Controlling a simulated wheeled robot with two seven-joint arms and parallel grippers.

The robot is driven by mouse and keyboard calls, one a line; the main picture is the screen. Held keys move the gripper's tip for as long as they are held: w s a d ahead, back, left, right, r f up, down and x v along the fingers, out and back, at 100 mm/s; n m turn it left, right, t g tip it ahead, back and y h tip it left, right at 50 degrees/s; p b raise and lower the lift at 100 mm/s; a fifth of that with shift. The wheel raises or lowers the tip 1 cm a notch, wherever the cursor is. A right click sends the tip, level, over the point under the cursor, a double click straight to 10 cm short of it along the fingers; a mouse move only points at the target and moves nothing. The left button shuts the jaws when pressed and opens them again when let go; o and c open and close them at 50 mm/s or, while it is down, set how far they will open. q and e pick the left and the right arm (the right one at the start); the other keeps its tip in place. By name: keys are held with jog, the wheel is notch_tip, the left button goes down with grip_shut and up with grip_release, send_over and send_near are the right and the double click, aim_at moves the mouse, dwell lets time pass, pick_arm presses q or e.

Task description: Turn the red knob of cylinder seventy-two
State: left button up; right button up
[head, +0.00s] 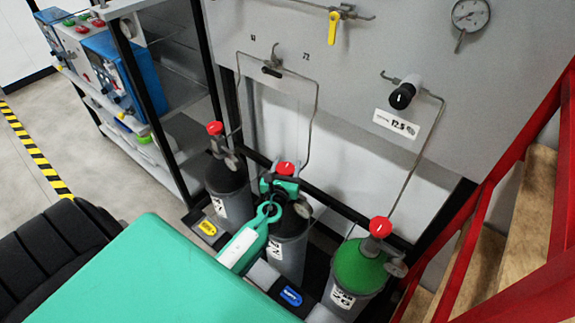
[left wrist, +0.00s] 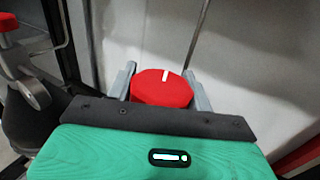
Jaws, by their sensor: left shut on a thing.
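Three gas cylinders with red knobs stand in a row in the head view. The middle grey cylinder (head: 289,255) has a label that is partly covered by my arm; its number is hard to read. Its red knob (head: 285,169) sits on top. My left gripper (head: 284,181) is shut on this knob. In the left wrist view, the grey fingers (left wrist: 162,92) stand on either side of the red knob (left wrist: 161,87), whose white mark points up, slightly right of centre. My right gripper is not in view.
The left grey cylinder (head: 229,184) and the right green-topped cylinder (head: 357,268) stand close on either side. Thin pipes run up to a grey panel (head: 400,60) with a yellow valve handle (head: 333,28), a black knob (head: 401,97) and a gauge (head: 470,14). Red railing (head: 480,200) stands at right.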

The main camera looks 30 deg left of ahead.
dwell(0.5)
pick_arm(q)
jog(key=o, duration=1)
jog(key=shift+c, duration=0.2)
jog(key=b+v, duration=0.3)
jog(key=v, duration=1)
jog(key=shift+s+d, duration=0.2)
jog(key=shift+s, duration=0.15)
